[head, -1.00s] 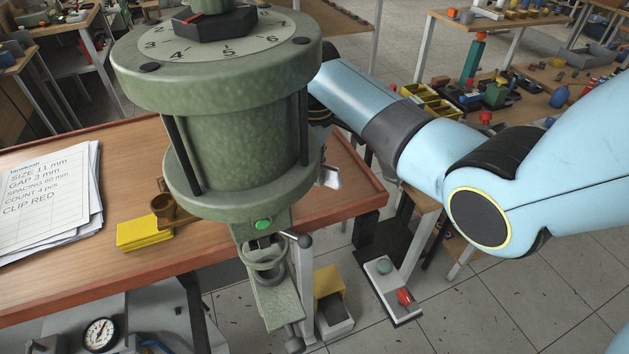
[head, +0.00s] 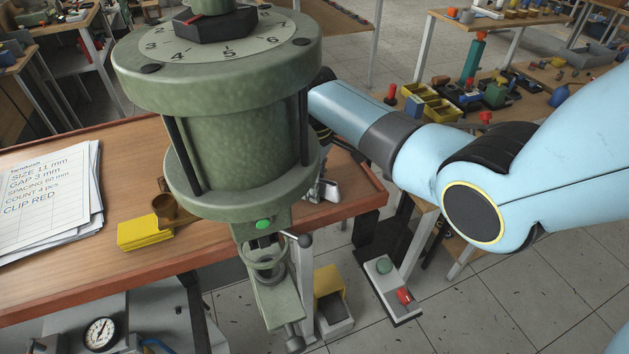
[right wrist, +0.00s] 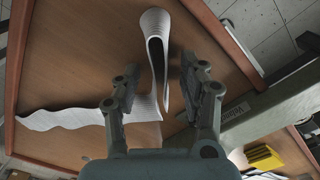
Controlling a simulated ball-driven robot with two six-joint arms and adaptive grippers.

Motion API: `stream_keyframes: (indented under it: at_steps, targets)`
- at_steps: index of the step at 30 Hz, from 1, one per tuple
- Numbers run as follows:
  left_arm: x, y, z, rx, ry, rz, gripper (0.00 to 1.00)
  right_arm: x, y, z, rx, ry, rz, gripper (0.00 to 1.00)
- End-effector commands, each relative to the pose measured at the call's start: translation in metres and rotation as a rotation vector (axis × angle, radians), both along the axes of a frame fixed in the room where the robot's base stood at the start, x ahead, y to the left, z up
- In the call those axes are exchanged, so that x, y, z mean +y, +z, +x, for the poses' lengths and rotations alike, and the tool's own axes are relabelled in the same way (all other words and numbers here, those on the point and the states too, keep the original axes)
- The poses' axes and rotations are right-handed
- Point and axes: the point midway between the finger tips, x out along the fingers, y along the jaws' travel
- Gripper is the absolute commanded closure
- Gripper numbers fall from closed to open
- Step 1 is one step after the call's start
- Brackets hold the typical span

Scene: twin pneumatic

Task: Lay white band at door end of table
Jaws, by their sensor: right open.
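The white band (right wrist: 60,118) shows in the right wrist view on the brown table (right wrist: 60,60). Its wavy part runs out to the left, and a curled part (right wrist: 153,22) rises or bends away between and beyond my fingers. My right gripper (right wrist: 163,88) is open, its two fingers on either side of the band's narrow middle; I cannot tell whether they touch it. In the head view, only a bit of my right gripper (head: 326,189) shows over the table's right end, and the band is hidden behind the green machine. My left gripper is not in view.
The green cylindrical machine (head: 245,140) stands at the table's front edge and blocks much of the view. A yellow block (head: 145,233) and papers (head: 45,195) lie left of it. A yellow block (right wrist: 263,157) also shows in the right wrist view.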

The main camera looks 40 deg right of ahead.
Motion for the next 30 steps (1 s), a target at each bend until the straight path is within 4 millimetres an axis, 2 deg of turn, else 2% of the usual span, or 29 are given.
stream_keyframes:
  at_steps: [4,7,15,21,25,30]
  targets:
    - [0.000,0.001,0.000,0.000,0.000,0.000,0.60,0.000,0.004,0.000,-0.001,0.000,0.000,0.57]
    - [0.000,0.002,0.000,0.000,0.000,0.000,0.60,0.000,0.017,0.001,-0.004,0.000,0.000,0.57]
    - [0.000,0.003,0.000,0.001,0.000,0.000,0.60,0.000,0.076,0.001,-0.004,0.000,-0.001,0.57]
    - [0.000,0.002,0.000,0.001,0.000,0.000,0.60,0.000,0.110,0.001,-0.002,0.000,0.000,0.57]
    - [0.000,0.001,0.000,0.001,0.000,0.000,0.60,0.000,0.119,0.000,0.000,0.000,0.000,0.57]
    - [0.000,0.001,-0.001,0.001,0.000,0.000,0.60,0.000,0.122,0.000,0.000,0.000,0.000,0.57]
